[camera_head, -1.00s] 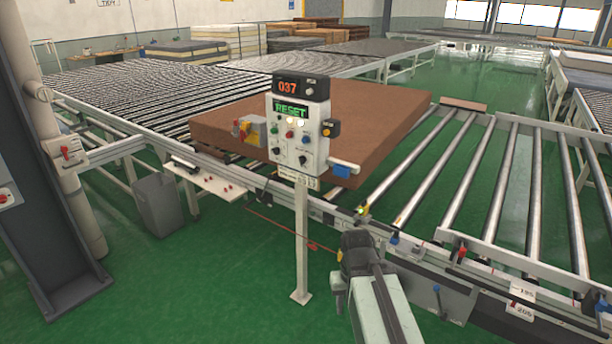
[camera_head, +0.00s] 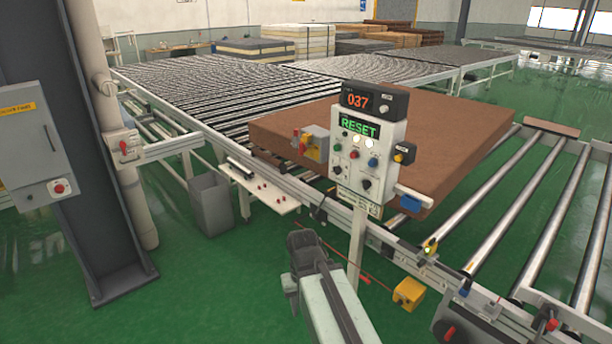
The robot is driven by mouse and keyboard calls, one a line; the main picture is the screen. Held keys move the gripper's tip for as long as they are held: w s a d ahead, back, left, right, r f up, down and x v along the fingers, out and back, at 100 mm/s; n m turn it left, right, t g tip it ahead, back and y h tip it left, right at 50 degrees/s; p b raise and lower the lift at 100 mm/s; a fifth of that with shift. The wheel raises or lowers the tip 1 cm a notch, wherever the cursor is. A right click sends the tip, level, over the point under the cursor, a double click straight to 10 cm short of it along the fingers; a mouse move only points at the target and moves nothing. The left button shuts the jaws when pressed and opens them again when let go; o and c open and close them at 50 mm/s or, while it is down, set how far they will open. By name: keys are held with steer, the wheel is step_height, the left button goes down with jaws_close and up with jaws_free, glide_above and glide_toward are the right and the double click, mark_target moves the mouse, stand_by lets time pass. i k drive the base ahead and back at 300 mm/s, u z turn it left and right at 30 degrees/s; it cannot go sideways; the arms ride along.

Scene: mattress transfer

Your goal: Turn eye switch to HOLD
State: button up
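The control panel (camera_head: 370,150) stands on a white post beside the conveyor. Its displays read 037 and RESET, and below are coloured buttons and two black knobs, including one lower right (camera_head: 366,184). Labels are too small to read, so I cannot tell which control is the eye switch. A small yellow sensor-like part (camera_head: 430,247) glows on the conveyor's edge. A yellow box (camera_head: 408,293) sits low beside the rail. My gripper (camera_head: 305,248) is dark, in front of and lower left of the panel, apart from it. Its fingers are not clear, and nothing visible is held.
A brown mattress (camera_head: 440,145) lies on the rollers behind the panel. A grey bin (camera_head: 211,204) and a small white shelf (camera_head: 262,190) stand left of the post. A dark column (camera_head: 75,150) carries a grey cabinet (camera_head: 35,145). Green floor is clear at lower left.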

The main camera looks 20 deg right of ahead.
mark_target(366, 184)
steer(key=u, duration=0.35)
steer(key=i, duration=0.7)
steer(key=u, duration=0.45)
steer(key=k, duration=0.75)
steer(key=u, duration=0.2)
steer(key=i, duration=0.75)
steer(key=z, duration=0.15)
